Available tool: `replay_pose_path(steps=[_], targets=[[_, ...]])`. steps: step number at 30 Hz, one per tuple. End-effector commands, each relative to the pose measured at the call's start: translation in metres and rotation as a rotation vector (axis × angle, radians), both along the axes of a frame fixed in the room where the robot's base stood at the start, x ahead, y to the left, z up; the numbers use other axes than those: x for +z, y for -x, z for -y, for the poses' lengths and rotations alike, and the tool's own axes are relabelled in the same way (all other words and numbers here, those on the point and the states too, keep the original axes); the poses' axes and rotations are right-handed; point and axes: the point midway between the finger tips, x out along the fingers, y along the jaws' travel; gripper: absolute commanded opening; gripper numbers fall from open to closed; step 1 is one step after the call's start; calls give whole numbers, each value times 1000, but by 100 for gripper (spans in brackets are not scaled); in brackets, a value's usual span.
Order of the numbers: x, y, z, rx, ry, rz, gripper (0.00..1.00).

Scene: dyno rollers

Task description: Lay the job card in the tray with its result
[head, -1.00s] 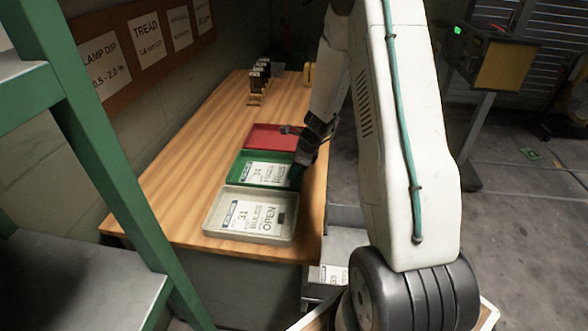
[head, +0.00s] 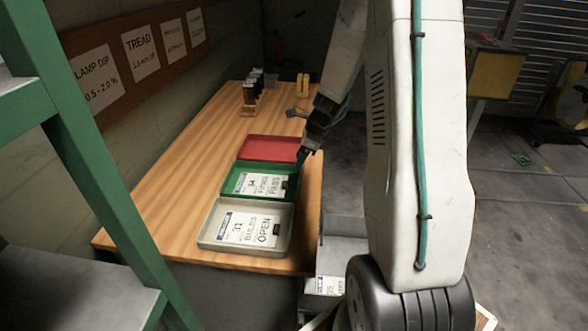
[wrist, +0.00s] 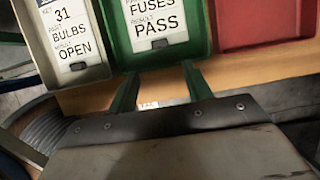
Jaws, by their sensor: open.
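A job card (head: 260,184) reading 34, FUSES, PASS lies in the green tray (head: 228,187); the card also shows in the wrist view (wrist: 158,30). Another card (head: 247,229) reading 31, BULBS, OPEN lies in the grey tray (head: 212,244) in front. The red tray (head: 270,149), behind the green one, looks empty in the head view. My gripper (wrist: 155,80) is open, its two green fingers apart at the front edge of the green tray with nothing seen between them. In the head view the wrist is beside the green tray's right end.
The trays stand in a row at the right edge of the wooden bench (head: 185,150). A green ladder-like frame (head: 85,150) is at left. The bench left of the trays is clear.

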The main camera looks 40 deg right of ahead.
Motion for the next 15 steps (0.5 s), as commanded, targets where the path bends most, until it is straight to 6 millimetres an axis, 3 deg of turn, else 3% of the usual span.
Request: replay_pose_path(steps=[5,8,11,15], targets=[[17,4,3,8,2,2,50],[34,7,-10,85,22,19,50],[65,16,-41,266,70,54,50],[120,48,-100,644,167,118,50]])
